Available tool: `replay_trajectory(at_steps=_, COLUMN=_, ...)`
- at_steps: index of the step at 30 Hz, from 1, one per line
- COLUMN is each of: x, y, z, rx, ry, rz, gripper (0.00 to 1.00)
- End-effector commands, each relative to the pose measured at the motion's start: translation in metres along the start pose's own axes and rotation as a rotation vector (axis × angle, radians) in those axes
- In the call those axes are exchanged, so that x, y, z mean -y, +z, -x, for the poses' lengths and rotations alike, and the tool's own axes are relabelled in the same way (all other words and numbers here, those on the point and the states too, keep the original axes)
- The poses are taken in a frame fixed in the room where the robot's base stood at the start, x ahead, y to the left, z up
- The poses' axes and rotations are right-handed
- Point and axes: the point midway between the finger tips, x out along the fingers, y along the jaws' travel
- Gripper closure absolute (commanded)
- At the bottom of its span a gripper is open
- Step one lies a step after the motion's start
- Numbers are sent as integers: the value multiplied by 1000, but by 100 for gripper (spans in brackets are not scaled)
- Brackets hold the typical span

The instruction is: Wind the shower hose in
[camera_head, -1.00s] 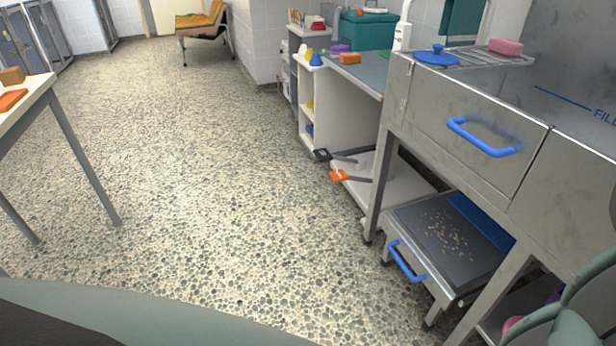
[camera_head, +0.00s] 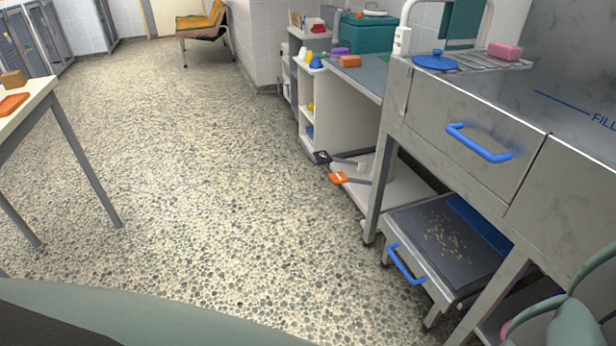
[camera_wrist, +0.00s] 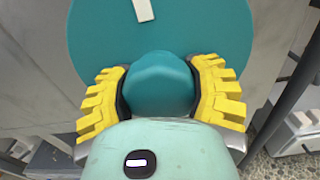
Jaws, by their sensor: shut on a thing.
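In the wrist view, my gripper (camera_wrist: 162,88) has its yellow ribbed fingers closed on both sides of a rounded teal knob (camera_wrist: 160,80). The knob stands in front of a large round teal disc (camera_wrist: 215,28), which has a white mark (camera_wrist: 144,10) near the top of the picture. The lower part of the disc is hidden behind the knob and my gripper. I cannot make out the shower hose in either view. My gripper is outside the head view.
A steel tub bench (camera_head: 470,130) with blue handles stands at the right. A low step (camera_head: 440,235) sits beneath it. A white-topped table (camera_head: 25,110) is at the left. Open speckled floor (camera_head: 220,200) lies between them.

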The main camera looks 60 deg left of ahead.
Motion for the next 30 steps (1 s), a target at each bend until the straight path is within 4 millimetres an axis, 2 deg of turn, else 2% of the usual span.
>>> replay_trajectory(at_steps=2, x=-1, y=-4, z=0, rx=-10, ry=3, rz=-1, gripper=90)
replay_trajectory(at_steps=3, x=-1, y=-4, z=0, rx=-10, ry=3, rz=0, gripper=42)
replay_trajectory(at_steps=12, x=0, y=-1, z=0, rx=-2, ry=0, rz=2, gripper=11)
replay_trajectory(at_steps=23, x=1, y=0, z=4, rx=-1, ry=-3, rz=2, gripper=9)
replay_trajectory(at_steps=26, x=2, y=0, z=13, rx=-1, ry=-6, rz=2, gripper=9)
replay_trajectory(at_steps=30, x=3, y=0, z=34, rx=-2, ry=-10, rz=1, gripper=9)
